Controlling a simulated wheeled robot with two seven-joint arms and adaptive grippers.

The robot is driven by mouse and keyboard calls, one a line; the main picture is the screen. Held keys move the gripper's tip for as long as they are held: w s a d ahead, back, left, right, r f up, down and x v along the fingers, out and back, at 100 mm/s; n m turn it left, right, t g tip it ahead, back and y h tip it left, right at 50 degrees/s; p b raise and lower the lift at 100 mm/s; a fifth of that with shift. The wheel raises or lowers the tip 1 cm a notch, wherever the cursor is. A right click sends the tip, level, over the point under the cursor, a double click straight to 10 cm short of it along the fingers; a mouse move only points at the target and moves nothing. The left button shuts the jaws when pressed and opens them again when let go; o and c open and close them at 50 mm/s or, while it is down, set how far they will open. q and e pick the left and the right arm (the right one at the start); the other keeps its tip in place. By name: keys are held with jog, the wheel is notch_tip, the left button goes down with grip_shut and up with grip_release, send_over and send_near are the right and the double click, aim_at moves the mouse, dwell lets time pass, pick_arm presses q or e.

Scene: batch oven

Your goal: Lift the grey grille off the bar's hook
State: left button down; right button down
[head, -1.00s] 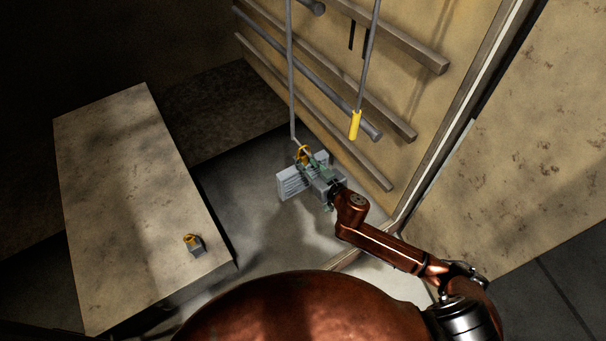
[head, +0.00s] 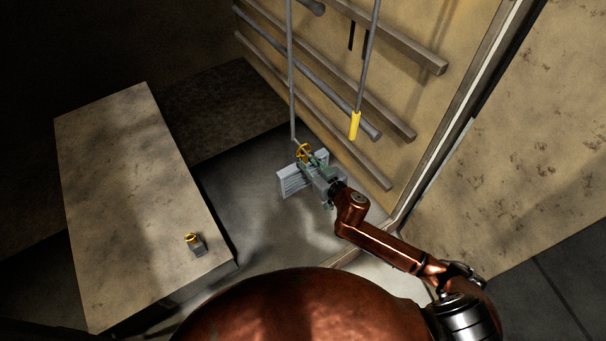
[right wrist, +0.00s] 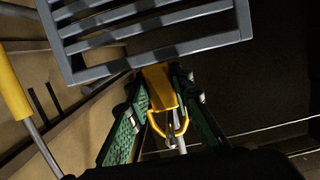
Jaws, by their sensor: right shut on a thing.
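The grey grille (head: 290,181) is a slatted panel in the head view, tilted above the floor. In the right wrist view the grille (right wrist: 150,30) fills the top. My right gripper (head: 313,165) is shut on the grille's yellow tab (right wrist: 160,87). A yellow loop (right wrist: 183,122) on the tab sits between the green fingers. The long thin grey bar (head: 291,80) hangs down to the loop. Its lower end shows by the loop in the right wrist view (right wrist: 181,146); I cannot tell whether the hook still passes through the loop. My left gripper is out of view.
A second thin bar with a yellow grip (head: 355,125) hangs to the right. Rails (head: 400,125) run along the tan wall. A stone-like block (head: 130,180) stands at left, with a small grey and yellow object (head: 195,244) on it. Dark floor lies between.

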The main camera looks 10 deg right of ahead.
jog(key=f+p+v, duration=0.2)
jog(key=f+v, duration=0.1)
jog(key=v, duration=1.1)
jog(key=shift+s, duration=0.6)
dwell(0.5)
jog(key=shift+d+r, duration=0.1)
jog(key=shift+d, duration=0.05)
